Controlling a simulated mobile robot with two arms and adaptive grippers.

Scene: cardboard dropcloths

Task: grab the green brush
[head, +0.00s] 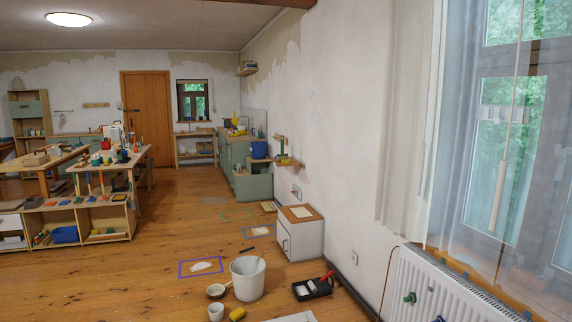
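I cannot clearly make out a green brush. A small green object (410,297) shows at the front of the radiator at lower right; it is too small to tell whether it is a brush. Another upright green object (282,146) stands on a small wall shelf (289,163) farther back, also too small to name. Neither of my grippers is in view.
On the wooden floor ahead stand a white bucket (247,280), a white cup (216,312), a yellow sponge-like block (237,314) and a black tray (312,289) with a red-handled tool. A white cabinet (300,237) stands by the wall. The radiator (440,285) is at right.

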